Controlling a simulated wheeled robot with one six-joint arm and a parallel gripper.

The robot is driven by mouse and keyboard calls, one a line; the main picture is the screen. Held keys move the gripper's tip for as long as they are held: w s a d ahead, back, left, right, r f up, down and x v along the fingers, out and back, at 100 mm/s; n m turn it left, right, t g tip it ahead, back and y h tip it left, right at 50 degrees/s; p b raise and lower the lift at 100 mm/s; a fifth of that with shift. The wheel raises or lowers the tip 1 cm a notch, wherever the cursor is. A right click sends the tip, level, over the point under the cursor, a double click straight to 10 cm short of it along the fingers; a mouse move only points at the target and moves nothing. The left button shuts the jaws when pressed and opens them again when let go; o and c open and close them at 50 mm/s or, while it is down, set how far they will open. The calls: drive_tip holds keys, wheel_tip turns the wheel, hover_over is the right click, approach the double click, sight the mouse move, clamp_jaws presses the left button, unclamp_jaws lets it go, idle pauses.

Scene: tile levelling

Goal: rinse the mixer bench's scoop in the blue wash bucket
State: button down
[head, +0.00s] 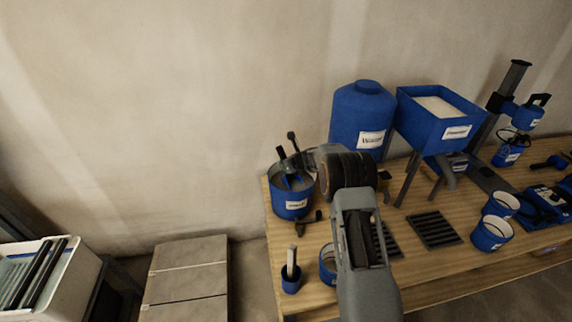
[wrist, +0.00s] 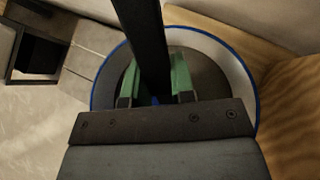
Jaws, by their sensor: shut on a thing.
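A blue bucket (head: 290,200) with a white label stands at the left end of the bench; the lettering is too small to read. My gripper (head: 293,170) reaches into its mouth from the right. In the wrist view my gripper (wrist: 156,85) has green fingertips shut on a dark bar, which looks like the scoop's handle (wrist: 150,40). The handle's knobbed end (head: 291,136) seems to stick up above the bucket. The bucket's blue rim (wrist: 251,85) rings the fingers, with grey-brown contents below. The scoop's bowl is hidden.
A blue water tank (head: 350,112) and a blue hopper (head: 428,125) on legs stand behind my arm. A small blue cup (head: 291,284) with an upright tool stands at the front left. Dark grates (head: 434,229) and two blue cups (head: 492,234) lie to the right. Bench edge is close left.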

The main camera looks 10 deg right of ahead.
drive_tip(key=shift+r, duration=0.15)
drive_tip(key=shift+r+p, duration=1.2)
drive_tip(key=shift+r, duration=0.2)
drive_tip(key=shift+f, duration=0.2)
drive_tip(key=shift+f+b, duration=1.3)
drive_tip(key=shift+b, duration=0.05)
drive_tip(key=shift+r, duration=0.1)
drive_tip(key=shift+r+p, duration=1.2)
drive_tip(key=shift+r, duration=0.15)
